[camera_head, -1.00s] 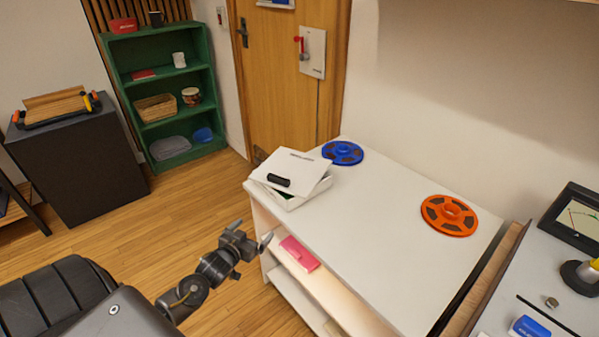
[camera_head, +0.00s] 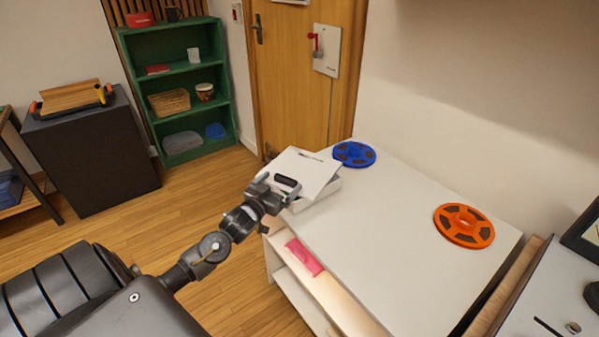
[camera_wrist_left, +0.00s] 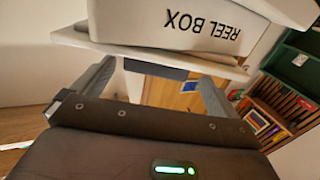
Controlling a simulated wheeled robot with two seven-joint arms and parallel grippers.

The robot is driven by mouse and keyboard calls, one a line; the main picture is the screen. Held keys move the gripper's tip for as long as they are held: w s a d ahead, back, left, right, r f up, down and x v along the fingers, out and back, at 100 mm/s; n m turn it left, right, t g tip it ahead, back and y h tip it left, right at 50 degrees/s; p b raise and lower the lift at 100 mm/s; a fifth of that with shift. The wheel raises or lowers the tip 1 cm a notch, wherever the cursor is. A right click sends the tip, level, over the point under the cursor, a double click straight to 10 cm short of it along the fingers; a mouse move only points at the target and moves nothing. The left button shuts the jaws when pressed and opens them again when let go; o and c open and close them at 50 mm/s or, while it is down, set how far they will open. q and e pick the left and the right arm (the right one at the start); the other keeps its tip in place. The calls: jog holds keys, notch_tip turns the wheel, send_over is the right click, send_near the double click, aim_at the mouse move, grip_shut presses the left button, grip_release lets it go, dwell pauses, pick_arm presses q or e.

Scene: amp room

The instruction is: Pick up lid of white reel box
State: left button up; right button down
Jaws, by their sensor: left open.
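The white reel box (camera_head: 328,188) stands on the near left corner of the white cabinet top. Its white lid (camera_head: 314,172) lies on it, slightly askew, with a black handle (camera_head: 287,181) on top. My left gripper (camera_head: 279,187) is open at the handle, with a finger on either side of it. In the left wrist view the box (camera_wrist_left: 265,18) shows "REEL BOX" upside down. There the lid (camera_wrist_left: 85,40) and its dark handle (camera_wrist_left: 155,69) lie ahead of my open gripper (camera_wrist_left: 155,85). Contact with the handle cannot be told. My right gripper is not in view.
A blue reel (camera_head: 354,154) lies behind the box and an orange reel (camera_head: 464,225) further right on the cabinet top (camera_head: 400,220). A pink item (camera_head: 304,257) sits on the shelf below. A green shelf unit (camera_head: 183,85) stands at the back left.

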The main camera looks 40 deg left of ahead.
aim_at(289, 174)
pick_arm(q)
jog(key=shift+w+r, duration=0.2)
jog(key=shift+w, duration=2.45)
jog(key=shift+c, duration=0.5)
jog(key=c, duration=0.9)
jog(key=shift+c, duration=1.4)
jog(key=shift+r, duration=0.1)
